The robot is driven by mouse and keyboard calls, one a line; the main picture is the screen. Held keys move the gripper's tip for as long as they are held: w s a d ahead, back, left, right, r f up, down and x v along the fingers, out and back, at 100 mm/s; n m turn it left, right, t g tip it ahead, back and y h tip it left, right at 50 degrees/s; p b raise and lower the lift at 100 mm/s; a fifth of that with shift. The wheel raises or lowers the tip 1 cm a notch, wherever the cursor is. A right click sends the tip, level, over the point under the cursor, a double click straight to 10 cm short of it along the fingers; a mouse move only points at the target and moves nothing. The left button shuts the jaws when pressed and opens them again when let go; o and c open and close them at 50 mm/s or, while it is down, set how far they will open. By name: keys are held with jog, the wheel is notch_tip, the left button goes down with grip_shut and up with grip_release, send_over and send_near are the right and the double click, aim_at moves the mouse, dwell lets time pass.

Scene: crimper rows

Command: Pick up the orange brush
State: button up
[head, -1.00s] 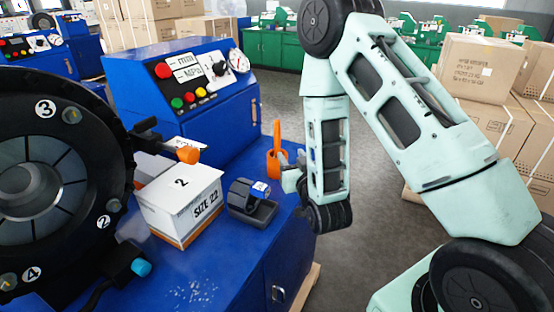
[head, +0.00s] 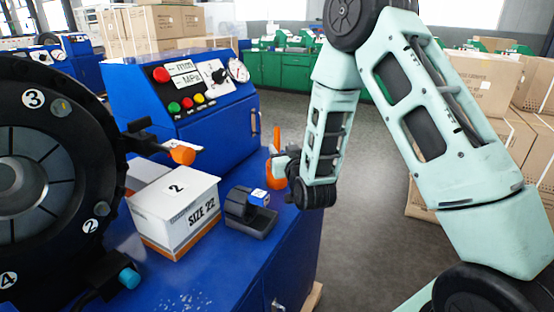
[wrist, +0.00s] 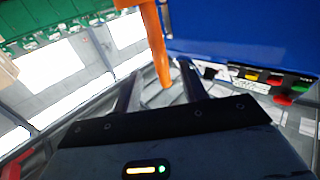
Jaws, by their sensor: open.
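The orange brush (head: 275,176) is upright at the right rear edge of the blue machine's top in the head view, partly hidden by my gripper (head: 283,165). In the wrist view, the brush's orange shaft (wrist: 156,45) comes down from the top edge, and its lower end shows between the two dark fingers of my gripper (wrist: 160,82). The fingers are apart, with a gap on both sides of the shaft. I cannot tell whether either finger touches it.
A white SIZE 22 box (head: 176,212) and a dark holder with a small blue-and-white item (head: 259,197) stand left of the brush. The blue control panel (head: 195,90) rises behind. A large black crimper head (head: 40,180) fills the left. Grey floor lies to the right.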

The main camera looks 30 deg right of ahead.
aim_at(278, 143)
jog(key=shift+w+d+f+p, duration=0.15)
jog(key=shift+w+p, duration=0.25)
jog(key=shift+w, duration=0.55)
jog(key=shift+w+d+r+p, duration=0.1)
jog(key=shift+w+d+p, duration=0.2)
jog(key=shift+w, duration=0.65)
jog(key=shift+w+d+f+p, duration=0.1)
jog(key=shift+w+p, duration=0.35)
jog(key=shift+w, duration=0.5)
grip_shut()
